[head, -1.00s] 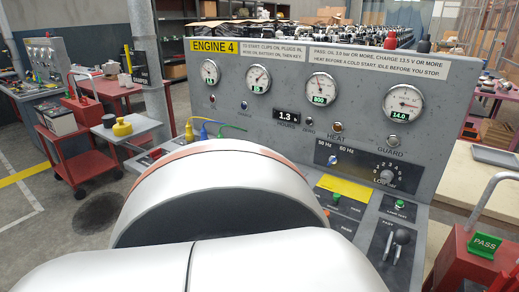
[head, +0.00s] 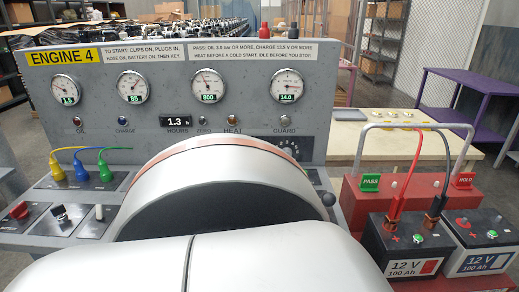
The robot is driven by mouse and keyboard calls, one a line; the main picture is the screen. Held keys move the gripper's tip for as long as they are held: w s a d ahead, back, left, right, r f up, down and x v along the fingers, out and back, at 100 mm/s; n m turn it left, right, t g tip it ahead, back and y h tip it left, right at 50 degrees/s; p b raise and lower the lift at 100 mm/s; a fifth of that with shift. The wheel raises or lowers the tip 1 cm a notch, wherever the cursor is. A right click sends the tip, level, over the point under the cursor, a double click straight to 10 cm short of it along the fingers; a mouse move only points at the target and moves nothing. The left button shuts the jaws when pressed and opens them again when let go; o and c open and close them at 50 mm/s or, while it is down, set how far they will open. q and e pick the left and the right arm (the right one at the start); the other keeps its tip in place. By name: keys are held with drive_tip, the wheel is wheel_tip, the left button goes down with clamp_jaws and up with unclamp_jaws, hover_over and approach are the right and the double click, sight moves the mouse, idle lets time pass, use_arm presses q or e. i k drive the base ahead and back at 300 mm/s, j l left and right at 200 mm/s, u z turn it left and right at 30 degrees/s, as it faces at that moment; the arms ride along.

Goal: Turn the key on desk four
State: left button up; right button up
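Desk four is the grey console (head: 185,140) with the yellow "ENGINE 4" label (head: 64,57). Its lower left panel carries a red switch (head: 19,211), a black switch or key-like part (head: 60,214) and a white lever (head: 99,213); I cannot tell for certain which is the key. A large white link of my own arm covers the middle and lower right of the desk, so controls there are hidden. Neither of my grippers shows.
Yellow, blue and green plugs (head: 81,171) sit in the desk. Four gauges line the panel, one an oil gauge (head: 65,90). At right a red cart (head: 365,200) holds two 12 V batteries (head: 410,250), clipped cables and PASS and HOLD tags. A purple table (head: 470,100) stands behind.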

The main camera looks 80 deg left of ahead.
sight(58, 211)
drive_tip(key=k+j+u, duration=0.1)
drive_tip(key=k, duration=0.3)
drive_tip(key=k+j+u, duration=0.1)
drive_tip(key=k, duration=0.35)
drive_tip(key=k+j+u, duration=0.1)
drive_tip(key=u, duration=0.3)
drive_tip(key=k+j+u, duration=0.15)
drive_tip(key=u, duration=0.3)
drive_tip(key=k+j+u, duration=0.15)
drive_tip(key=u, duration=0.25)
drive_tip(key=j, duration=0.1)
